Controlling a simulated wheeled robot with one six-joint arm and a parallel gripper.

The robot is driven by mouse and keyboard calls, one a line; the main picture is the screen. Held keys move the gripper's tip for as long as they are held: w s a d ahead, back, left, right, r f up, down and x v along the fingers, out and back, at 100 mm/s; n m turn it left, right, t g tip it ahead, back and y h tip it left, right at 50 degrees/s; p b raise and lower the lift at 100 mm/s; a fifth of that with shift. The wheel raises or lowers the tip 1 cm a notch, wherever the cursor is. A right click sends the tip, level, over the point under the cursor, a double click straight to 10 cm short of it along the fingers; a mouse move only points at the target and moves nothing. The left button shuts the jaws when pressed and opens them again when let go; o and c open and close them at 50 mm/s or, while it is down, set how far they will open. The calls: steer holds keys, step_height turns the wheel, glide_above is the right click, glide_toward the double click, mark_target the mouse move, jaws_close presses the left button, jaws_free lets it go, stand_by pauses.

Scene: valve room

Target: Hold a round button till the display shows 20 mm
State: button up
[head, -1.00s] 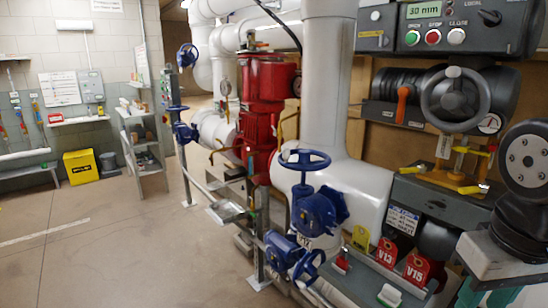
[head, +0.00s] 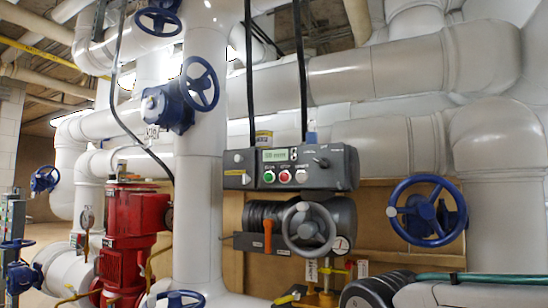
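A dark grey control box (head: 345,170) hangs in the middle of the head view, above a valve actuator. On its front is a small green display (head: 275,155); its digits are too small to read surely now. Below the display are three round buttons in a row: a green one (head: 269,177), a red one (head: 284,177) and a white one (head: 301,177). A black selector knob (head: 320,162) sits to their right. Nothing is seen touching the buttons. My gripper is not in view; part of my arm shows at the bottom right.
A grey handwheel (head: 309,228) and an orange lever (head: 267,236) sit just below the box. A blue handwheel (head: 422,211) stands to the right. A thick white vertical pipe (head: 204,150) and a red pump (head: 133,240) are on the left. Black cables run up from the box.

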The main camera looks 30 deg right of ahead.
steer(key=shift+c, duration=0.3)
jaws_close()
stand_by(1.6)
